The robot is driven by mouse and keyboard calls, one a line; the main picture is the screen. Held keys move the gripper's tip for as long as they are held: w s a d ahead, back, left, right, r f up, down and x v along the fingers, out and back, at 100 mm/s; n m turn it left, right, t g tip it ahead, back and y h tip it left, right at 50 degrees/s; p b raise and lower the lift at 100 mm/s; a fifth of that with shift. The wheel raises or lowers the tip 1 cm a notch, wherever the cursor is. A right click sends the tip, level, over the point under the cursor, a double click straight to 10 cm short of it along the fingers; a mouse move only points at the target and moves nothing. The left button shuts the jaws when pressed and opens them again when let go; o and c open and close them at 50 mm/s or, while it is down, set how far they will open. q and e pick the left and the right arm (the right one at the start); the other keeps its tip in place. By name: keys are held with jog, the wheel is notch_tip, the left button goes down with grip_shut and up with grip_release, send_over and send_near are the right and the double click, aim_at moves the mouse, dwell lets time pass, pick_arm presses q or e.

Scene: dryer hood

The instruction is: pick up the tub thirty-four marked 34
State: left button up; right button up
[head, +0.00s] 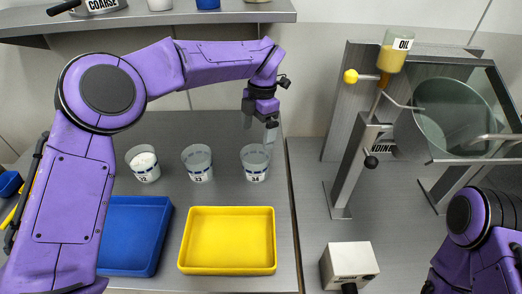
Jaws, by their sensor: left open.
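The tub marked 34 (255,166) is a clear cup with a dark-printed label. It stands upright at the right of a row of three on the grey bench. My left gripper (260,126) hangs just above it, fingers pointing down, open and empty. One finger reaches close to the tub's rim; I cannot tell whether they touch. My right arm (475,235) shows at the lower right, but its gripper is not in view.
A middle tub (198,166) and a left tub (143,165) with white contents stand beside it. A yellow tray (227,270) and a blue tray (133,271) lie in front. A metal stand with an oil cup (392,58) and a round glass is at right.

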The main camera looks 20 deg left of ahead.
aim_at(255, 153)
pick_arm(q)
jog(key=f, duration=0.1)
jog(key=s+f, duration=0.1)
jog(key=f, duration=0.1)
jog(key=shift+s+a+f+p, duration=0.15)
jog(key=shift+s+f+p, duration=0.15)
jog(key=shift+f, duration=0.1)
notch_tip(255, 153, down, 5)
jog(key=shift+f+p, duration=0.1)
jog(key=shift+p, duration=0.9)
jog(key=shift+s+a+f, duration=0.1)
jog(key=shift+f, duration=0.35)
jog(key=c, duration=0.7)
pick_arm(e)
jog(key=r, duration=0.2)
jog(key=shift+s+r, duration=0.3)
jog(key=shift+r, duration=0.1)
